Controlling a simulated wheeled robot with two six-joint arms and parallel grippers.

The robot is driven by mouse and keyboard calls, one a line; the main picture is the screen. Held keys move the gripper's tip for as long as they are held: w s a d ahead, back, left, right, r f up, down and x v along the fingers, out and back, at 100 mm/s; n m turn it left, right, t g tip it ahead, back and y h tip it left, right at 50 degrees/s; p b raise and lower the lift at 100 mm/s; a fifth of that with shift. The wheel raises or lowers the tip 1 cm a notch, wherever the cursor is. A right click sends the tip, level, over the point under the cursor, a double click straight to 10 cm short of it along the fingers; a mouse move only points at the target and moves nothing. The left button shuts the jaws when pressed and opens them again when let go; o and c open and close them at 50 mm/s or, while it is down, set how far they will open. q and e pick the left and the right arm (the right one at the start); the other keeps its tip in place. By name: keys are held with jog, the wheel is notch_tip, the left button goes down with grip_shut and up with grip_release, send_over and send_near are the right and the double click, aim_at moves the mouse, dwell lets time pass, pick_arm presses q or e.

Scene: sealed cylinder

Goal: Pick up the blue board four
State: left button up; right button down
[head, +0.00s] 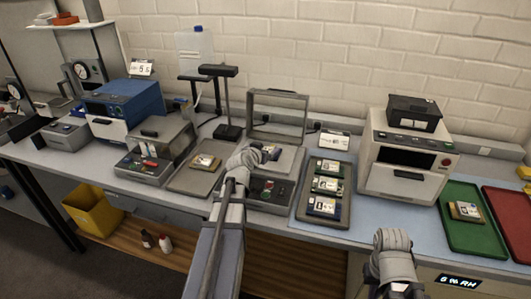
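A grey tray (344,217) in the middle of the bench holds a column of boards. The nearest board (324,206) looks blue with a pale label. The middle board (328,185) and the far board (331,168) look darker or greenish. The labels are too small to read, so I cannot confirm which is four. My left gripper (271,153) is left of this tray, above the bench near a grey device with an open lid. Its fingers are too small to tell whether they are open. My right wrist is at the bottom right; its fingers cannot be made out.
A white box-shaped machine (402,175) stands right of the board tray. A green tray (459,239) with one board (466,211) and a red tray (508,205) lie farther right. Another tray (187,181) with a board lies left. A blue machine (121,104) stands far left.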

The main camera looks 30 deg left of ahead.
pick_arm(q)
jog(key=c, duration=1.2)
jog(key=shift+r, duration=0.1)
jog(key=shift+c, duration=0.2)
notch_tip(320, 180, up, 10)
jog(key=p, duration=1)
